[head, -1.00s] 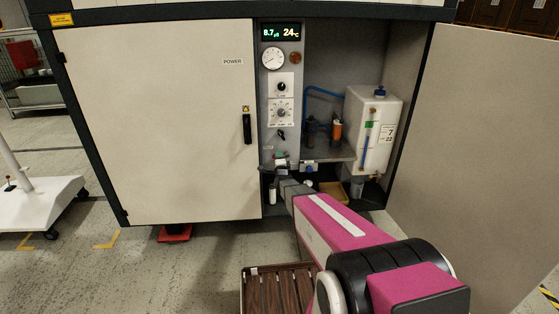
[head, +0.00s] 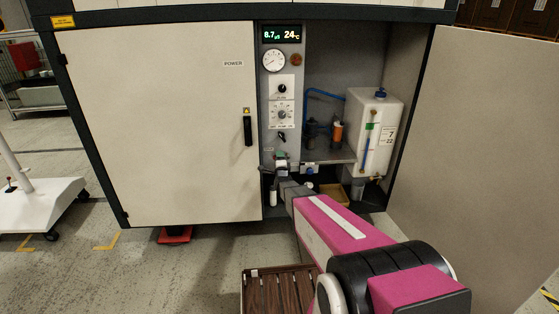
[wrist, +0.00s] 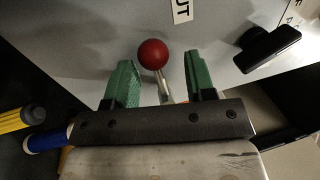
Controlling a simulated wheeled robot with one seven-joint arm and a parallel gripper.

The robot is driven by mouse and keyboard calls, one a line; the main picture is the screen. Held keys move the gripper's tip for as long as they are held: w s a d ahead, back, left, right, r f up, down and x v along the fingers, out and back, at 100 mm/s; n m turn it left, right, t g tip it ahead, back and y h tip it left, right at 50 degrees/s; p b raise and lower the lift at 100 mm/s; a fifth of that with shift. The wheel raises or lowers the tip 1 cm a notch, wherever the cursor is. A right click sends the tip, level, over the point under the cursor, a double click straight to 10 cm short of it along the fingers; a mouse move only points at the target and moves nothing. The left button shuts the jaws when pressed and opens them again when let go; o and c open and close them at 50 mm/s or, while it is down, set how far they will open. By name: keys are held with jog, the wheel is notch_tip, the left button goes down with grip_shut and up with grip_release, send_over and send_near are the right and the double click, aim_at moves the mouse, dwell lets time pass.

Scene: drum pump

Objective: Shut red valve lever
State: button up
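The red valve lever (wrist: 153,54) shows in the wrist view as a red ball on a short metal stem. It stands in front of the grey panel, below a white label. My gripper (wrist: 160,80) is open, its two green fingers on either side of the lever. There is a visible gap between the ball and each finger, and the stem runs down between the fingers toward the palm. In the head view my gripper (head: 281,158) is at the lower end of the control panel, and the red ball cannot be made out there.
A black knob (wrist: 268,48) sticks out to the right of my gripper in the wrist view. A yellow and blue part (wrist: 35,130) is at the lower left. In the head view, a white tank (head: 372,130) stands right of the panel. The right cabinet door (head: 490,150) is open.

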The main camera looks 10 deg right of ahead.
jog(key=shift+s, duration=0.1)
jog(key=s+f, duration=0.2)
jog(key=s, duration=0.8)
jog(key=shift+s+a, duration=0.15)
jog(key=shift+s, duration=0.05)
jog(key=s+d+n+g, duration=0.2)
jog(key=s+n+g, duration=0.7)
jog(key=s, duration=0.4)
jog(key=s+d+n+g, duration=0.2)
jog(key=s+n+g, duration=0.7)
jog(key=s, duration=0.5)
jog(key=shift+d+r+n+g+y, duration=0.3)
jog(key=shift+r+g+y, duration=0.15)
jog(key=shift+g, duration=0.65)
